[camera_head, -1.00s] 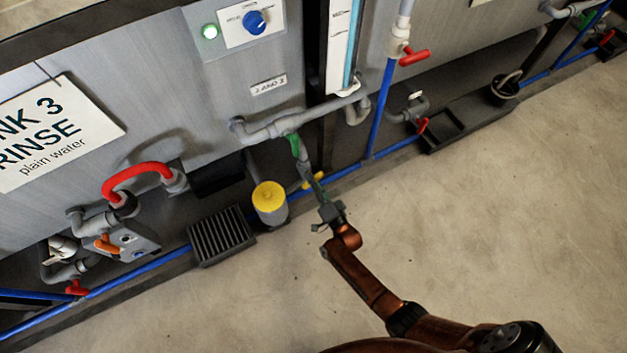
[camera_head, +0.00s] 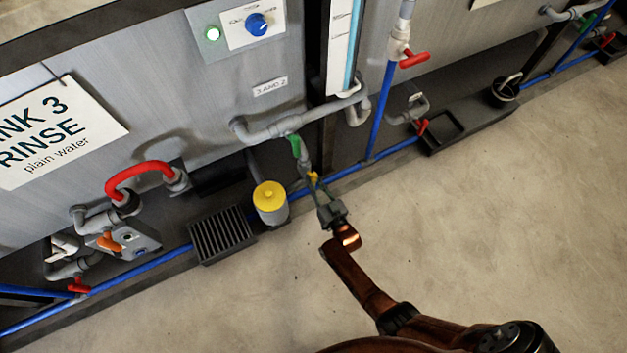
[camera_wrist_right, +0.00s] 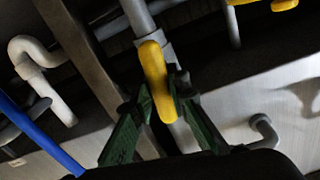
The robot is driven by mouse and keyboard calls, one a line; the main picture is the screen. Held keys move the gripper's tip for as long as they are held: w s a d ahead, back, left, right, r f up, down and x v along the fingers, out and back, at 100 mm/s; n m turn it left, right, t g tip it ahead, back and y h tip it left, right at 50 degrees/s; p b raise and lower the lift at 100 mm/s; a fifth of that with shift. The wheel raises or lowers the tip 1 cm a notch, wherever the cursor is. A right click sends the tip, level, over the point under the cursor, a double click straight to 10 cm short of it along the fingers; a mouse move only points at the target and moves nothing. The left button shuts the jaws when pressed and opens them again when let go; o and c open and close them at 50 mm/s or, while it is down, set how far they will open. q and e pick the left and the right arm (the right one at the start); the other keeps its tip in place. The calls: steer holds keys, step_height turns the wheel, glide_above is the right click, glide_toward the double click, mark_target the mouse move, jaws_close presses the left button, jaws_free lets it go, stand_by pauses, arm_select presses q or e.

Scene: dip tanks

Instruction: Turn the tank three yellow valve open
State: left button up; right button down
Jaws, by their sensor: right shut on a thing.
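The yellow valve handle (camera_head: 313,176) is on the grey vertical pipe low in front of the tank, just below a green handle (camera_head: 295,146). My right gripper (camera_head: 316,186) reaches it from the floor side and partly covers it. In the right wrist view the yellow handle (camera_wrist_right: 154,72) stands lengthwise along the grey pipe, between the two dark green fingers of my right gripper (camera_wrist_right: 164,98). The gripper is shut on the handle near its lower end. The head view is too small to show the finger contact. My left gripper is not in view.
A yellow-lidded canister (camera_head: 270,203) stands close left of my right gripper, with a black grille (camera_head: 222,236) beyond it. A blue pipe (camera_head: 375,152) runs along the tank's foot. The tank three sign (camera_head: 48,133) is at left. The floor at right is clear.

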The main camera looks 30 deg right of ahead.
steer(key=shift+f+n, duration=0.1)
steer(key=shift+n, duration=0.8)
steer(key=c, duration=1.8)
jaws_free()
steer(key=shift+c, duration=0.2)
steer(key=shift+s, duration=0.35)
steer(key=s, duration=0.7)
steer(key=shift+d, duration=0.15)
steer(key=shift+w, duration=0.1)
